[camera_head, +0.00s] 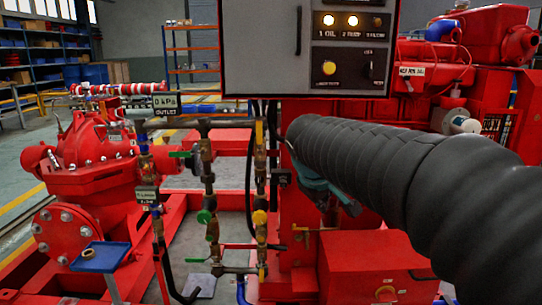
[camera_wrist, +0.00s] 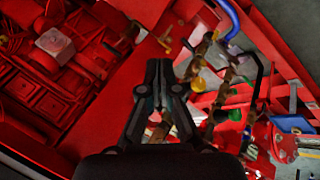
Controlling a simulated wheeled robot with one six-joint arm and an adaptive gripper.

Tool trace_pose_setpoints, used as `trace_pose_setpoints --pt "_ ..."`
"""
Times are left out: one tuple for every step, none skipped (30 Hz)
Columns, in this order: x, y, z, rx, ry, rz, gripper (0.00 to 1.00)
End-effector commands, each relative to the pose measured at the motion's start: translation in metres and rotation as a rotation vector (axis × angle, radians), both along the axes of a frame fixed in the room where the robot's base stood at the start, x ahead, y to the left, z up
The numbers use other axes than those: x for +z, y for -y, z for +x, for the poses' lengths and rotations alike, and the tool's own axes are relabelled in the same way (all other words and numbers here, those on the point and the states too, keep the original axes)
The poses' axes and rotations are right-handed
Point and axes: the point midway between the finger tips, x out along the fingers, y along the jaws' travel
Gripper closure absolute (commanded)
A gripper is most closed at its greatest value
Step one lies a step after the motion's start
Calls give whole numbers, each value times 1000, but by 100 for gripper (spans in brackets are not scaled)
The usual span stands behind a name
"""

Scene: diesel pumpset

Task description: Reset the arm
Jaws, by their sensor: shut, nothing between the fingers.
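My gripper (camera_wrist: 158,72) shows in the middle of the wrist view, its two dark fingers shut with nothing between them. It points towards the red frame and the valve pipes. In the head view my dark ribbed arm reaches in from the right, below the control panel (camera_head: 265,50), and hides most of the gripper. The brass valve pipes (camera_head: 208,180) stand just left of the arm's end. They carry a green valve handle (camera_head: 205,216) and a yellow valve handle (camera_head: 260,217).
The red pump (camera_head: 90,165) stands at the left, with a 0 kPa outlet sign (camera_head: 166,104) beside it. A blue tray (camera_head: 100,257) is at the lower left. A red engine (camera_head: 470,50) is behind my arm. Shelves (camera_head: 190,50) stand far back. Open floor shows at the far left.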

Motion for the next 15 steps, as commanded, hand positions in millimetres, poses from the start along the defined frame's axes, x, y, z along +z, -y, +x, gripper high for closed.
trace_pose_setpoints --pt "-15 5 -27 -48 -16 65 100" --pt "-24 6 -41 -79 -25 107 100" --pt "-36 8 -61 -121 -39 161 100" --pt "-44 9 -75 -149 -48 197 100" --pt "-53 10 -89 -178 -56 233 100" --pt "-63 12 -108 -216 -66 276 100" --pt "-71 13 -121 -243 -73 308 100" --pt "-78 14 -135 -269 -79 337 100" --pt "-87 16 -152 -301 -86 374 100" --pt "-94 17 -164 -322 -90 398 100" --pt "-101 18 -176 -342 -93 421 100" --pt "-109 19 -192 -365 -95 448 100" --pt "-114 20 -202 -379 -97 466 100" --pt "-119 21 -213 -392 -96 479 100" --pt "-125 23 -224 -409 -93 496 100"
